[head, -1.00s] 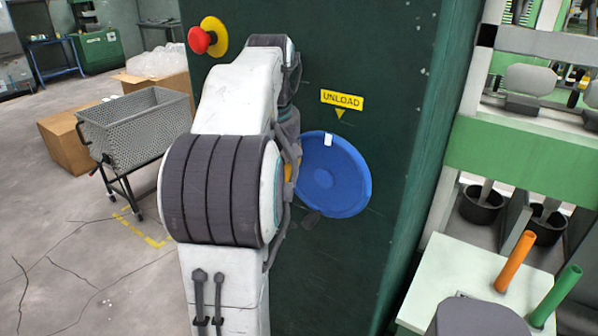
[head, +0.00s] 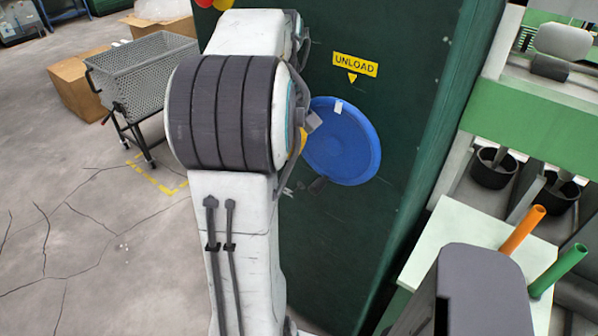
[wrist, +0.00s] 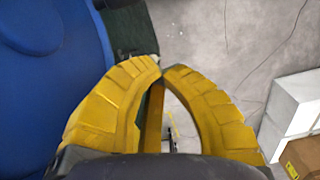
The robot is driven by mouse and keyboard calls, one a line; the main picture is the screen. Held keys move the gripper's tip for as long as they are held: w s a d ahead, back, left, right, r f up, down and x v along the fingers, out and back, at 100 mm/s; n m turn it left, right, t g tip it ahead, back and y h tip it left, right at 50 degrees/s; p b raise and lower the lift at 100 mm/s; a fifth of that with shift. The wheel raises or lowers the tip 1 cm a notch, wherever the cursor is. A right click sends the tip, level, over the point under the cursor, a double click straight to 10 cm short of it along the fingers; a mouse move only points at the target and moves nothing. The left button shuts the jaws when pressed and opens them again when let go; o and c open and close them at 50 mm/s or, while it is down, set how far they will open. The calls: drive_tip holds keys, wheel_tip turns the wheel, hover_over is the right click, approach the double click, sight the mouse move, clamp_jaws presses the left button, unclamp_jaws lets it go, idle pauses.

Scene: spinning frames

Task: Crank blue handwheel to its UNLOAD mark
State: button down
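The blue handwheel (head: 345,150) is mounted on the dark green machine face, to the right of my arm in the head view. A white mark (head: 338,108) sits near its top rim, a little left of the yellow pointer under the UNLOAD label (head: 355,65). In the wrist view the wheel (wrist: 50,90) fills the left side. My gripper (wrist: 161,67) has its yellow fingers together at the tips, beside the wheel, with nothing clearly held. My arm mostly hides it in the head view.
A mesh cart (head: 145,75) and cardboard boxes (head: 80,85) stand on the floor at left. A pale table (head: 480,235) with an orange tube (head: 522,230) and a green tube (head: 560,270) is at right. Cracked floor at lower left is open.

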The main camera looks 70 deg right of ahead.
drive_tip(key=s+f+p, duration=0.2)
drive_tip(key=s+a+f+p, duration=0.1)
drive_tip(key=f+p, duration=0.1)
drive_tip(key=shift+s+a+f+p, duration=0.2)
drive_tip(key=shift+s+f+p, duration=0.05)
drive_tip(key=shift+s+p, duration=0.1)
idle(0.6)
drive_tip(key=shift+s+a+f+b, duration=0.1)
drive_tip(key=shift+s+f+b, duration=0.05)
drive_tip(key=shift+s+b, duration=0.25)
drive_tip(key=shift+s+a+f+b, duration=0.1)
drive_tip(key=shift+s+b, duration=0.15)
drive_tip(key=shift+b, duration=0.2)
drive_tip(key=shift+w, duration=0.1)
